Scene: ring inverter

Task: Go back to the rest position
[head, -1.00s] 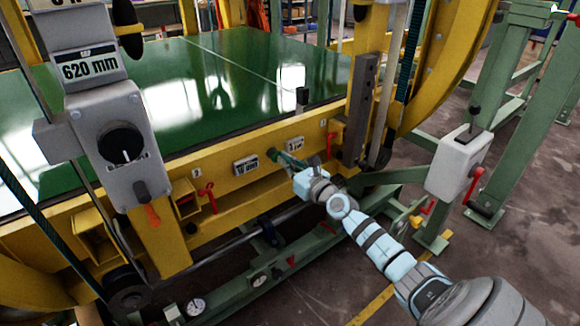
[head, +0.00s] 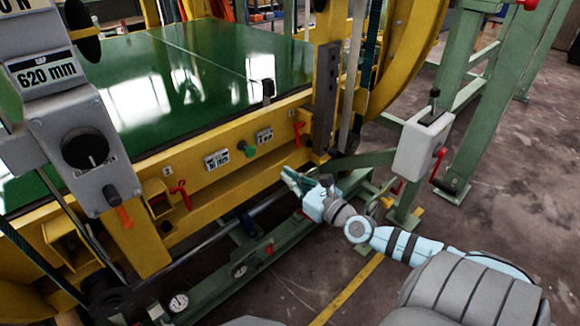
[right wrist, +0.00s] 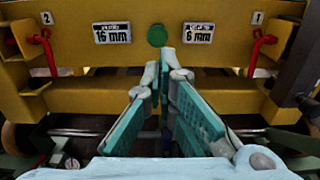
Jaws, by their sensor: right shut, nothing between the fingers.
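My right gripper (head: 290,174) is in front of the yellow beam of the ring inverter, low and right of centre in the head view. Its teal fingers (right wrist: 163,72) meet at the tips in the right wrist view, with nothing between them. A green round button (head: 250,151) on the beam is up and left of the fingertips. The button (right wrist: 157,36) shows just beyond the tips in the right wrist view, and the gripper is apart from it. My left gripper is not in view.
Labels reading 16 mm (right wrist: 112,33) and 6 mm (right wrist: 199,33) flank the button. Red handles (head: 180,187) stick out from the yellow beam. A grey control box (head: 70,150) stands at left, and a white box with a red crank (head: 422,143) at right.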

